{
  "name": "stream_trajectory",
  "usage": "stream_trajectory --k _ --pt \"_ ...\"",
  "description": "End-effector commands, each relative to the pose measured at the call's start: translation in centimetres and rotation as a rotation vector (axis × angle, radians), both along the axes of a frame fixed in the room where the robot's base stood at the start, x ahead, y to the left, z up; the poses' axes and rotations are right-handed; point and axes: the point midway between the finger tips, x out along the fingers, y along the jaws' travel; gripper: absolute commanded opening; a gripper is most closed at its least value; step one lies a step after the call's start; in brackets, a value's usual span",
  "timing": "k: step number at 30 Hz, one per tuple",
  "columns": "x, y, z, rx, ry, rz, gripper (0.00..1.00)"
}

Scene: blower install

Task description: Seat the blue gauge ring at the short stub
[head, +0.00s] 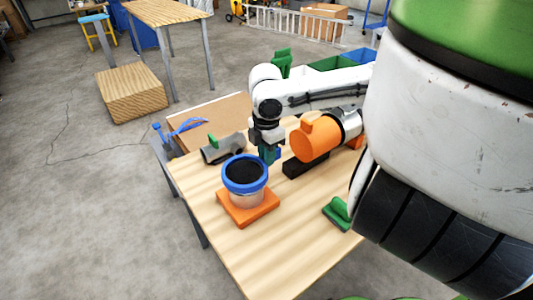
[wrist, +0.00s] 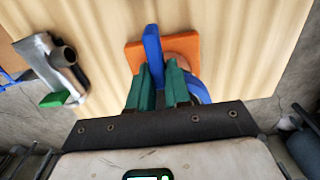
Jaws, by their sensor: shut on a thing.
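The blue gauge ring (head: 231,185) shows at the top of a pale, short cylinder (head: 247,200), with a dark disc inside it. The cylinder stands on an orange square base (head: 262,213) on the table. My gripper (head: 268,154) is just behind the ring, pointing down. In the wrist view its green fingers (wrist: 160,82) are shut on a blue part of the ring (wrist: 152,45), over the orange base (wrist: 134,55). Another blue curve shows right of the fingers. I cannot tell whether the ring rests fully on the cylinder; the fingers hide part of it.
An orange blower with a silver end (head: 318,138) lies right of my gripper, near a black block (head: 305,165). A grey pipe piece (head: 222,150) lies left. A green object (head: 338,212) sits at the right. The table's front (head: 270,265) is clear.

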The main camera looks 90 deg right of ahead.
Motion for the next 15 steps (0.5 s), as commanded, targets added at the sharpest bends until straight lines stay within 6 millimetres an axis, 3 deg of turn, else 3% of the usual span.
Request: stream_trajectory --k 15 --pt "0.0 0.0 -1.2 0.000 0.000 0.000 0.00"
